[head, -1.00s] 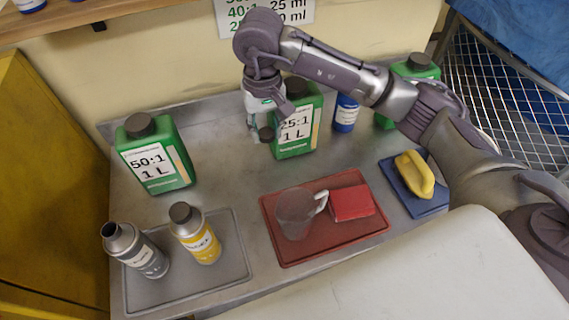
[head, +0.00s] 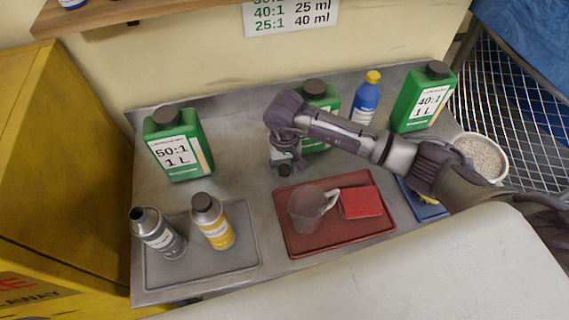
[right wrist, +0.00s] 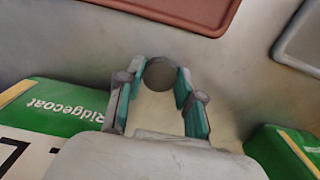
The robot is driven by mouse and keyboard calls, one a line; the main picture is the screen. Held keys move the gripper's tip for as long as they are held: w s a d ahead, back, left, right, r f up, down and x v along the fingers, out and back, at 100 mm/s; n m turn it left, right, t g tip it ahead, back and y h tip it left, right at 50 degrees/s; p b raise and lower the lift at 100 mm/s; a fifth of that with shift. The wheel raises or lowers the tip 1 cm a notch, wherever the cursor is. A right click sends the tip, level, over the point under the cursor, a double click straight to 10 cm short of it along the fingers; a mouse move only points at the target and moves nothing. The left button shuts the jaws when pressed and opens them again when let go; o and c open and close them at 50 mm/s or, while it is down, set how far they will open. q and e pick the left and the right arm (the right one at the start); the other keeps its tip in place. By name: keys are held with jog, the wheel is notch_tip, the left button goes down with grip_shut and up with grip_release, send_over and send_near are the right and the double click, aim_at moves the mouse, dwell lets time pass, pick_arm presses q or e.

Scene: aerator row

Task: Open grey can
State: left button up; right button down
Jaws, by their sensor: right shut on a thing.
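The grey can (head: 160,235) stands upright on the grey tray at the left in the head view. Its metal neck shows a dark open mouth with no cap on it. My right gripper (head: 284,163) is in front of the middle green jug, well to the right of the can. It is shut on a dark round cap (right wrist: 160,74), which sits between the teal-padded fingertips in the right wrist view. The cap also shows small in the head view (head: 284,171), close above the bench. My left gripper is not in view.
A yellow can (head: 214,228) with a dark cap stands beside the grey can. A red tray (head: 290,238) holds a clear jug (head: 306,210) and a red block (head: 361,202). Green jugs (head: 180,150) and a blue bottle (head: 366,100) line the back. Bare bench lies left of the gripper.

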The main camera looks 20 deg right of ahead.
jog(key=shift+f+b, duration=0.2)
jog(key=shift+b, duration=0.15)
jog(key=c, duration=0.7)
grip_release()
jog(key=shift+r, duration=0.1)
jog(key=shift+c, duration=0.2)
